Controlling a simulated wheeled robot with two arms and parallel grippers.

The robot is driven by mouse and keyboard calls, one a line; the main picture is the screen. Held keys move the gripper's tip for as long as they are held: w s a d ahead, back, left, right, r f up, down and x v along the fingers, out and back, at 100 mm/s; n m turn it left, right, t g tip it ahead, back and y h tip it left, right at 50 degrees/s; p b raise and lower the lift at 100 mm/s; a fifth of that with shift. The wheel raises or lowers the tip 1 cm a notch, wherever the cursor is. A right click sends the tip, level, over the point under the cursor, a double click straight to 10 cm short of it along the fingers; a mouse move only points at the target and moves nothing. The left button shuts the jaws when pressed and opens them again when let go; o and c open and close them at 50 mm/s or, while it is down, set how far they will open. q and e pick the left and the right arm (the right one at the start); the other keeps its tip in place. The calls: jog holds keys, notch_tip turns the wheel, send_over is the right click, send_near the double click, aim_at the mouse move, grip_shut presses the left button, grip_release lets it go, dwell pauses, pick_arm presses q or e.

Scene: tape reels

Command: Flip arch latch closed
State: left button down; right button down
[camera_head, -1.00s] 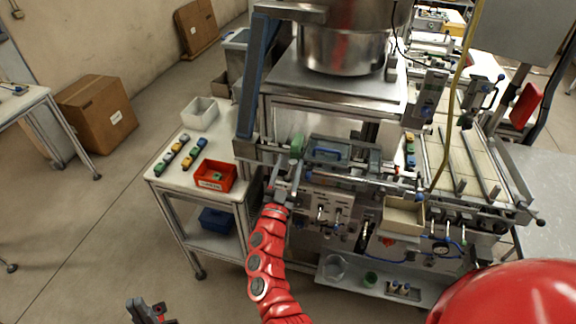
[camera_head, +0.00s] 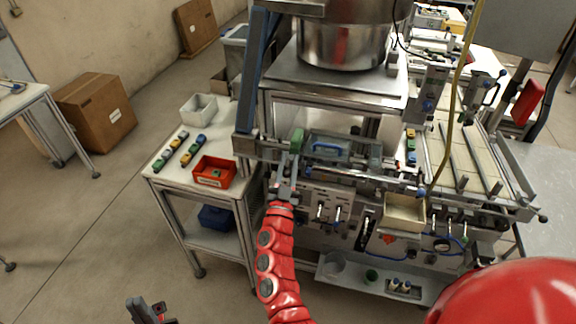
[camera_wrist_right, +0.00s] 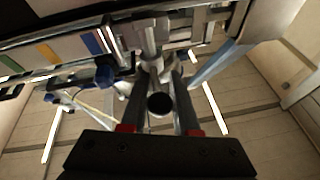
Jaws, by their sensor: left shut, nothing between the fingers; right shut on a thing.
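My right gripper (camera_head: 288,168), on the red arm, is at the front left of the machine's rail, just below a small green block (camera_head: 297,137). In the right wrist view its two dark fingers (camera_wrist_right: 161,100) with red bases are shut on a dark round-ended handle (camera_wrist_right: 160,105). A bright metal post (camera_wrist_right: 149,42) stands just beyond the handle. I take this handle to be part of the arch latch; the fingers hide much of it in the head view. My left gripper (camera_head: 147,311) is shut and empty at the bottom left, over the floor, far from the machine.
A blue handle (camera_head: 328,147) lies on the machine right of the right gripper. A side table holds a red bin (camera_head: 213,172) and a white bin (camera_head: 199,107). A beige tray (camera_head: 404,212) is at the machine's front.

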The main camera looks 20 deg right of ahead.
jog(key=shift+y, duration=0.4)
jog(key=c, duration=0.7)
grip_release()
jog(key=shift+s, duration=0.1)
jog(key=shift+o, duration=0.2)
jog(key=shift+s+f, duration=0.15)
jog(key=shift+f, duration=0.05)
jog(key=b+v, duration=0.6)
jog(key=v, duration=1.1)
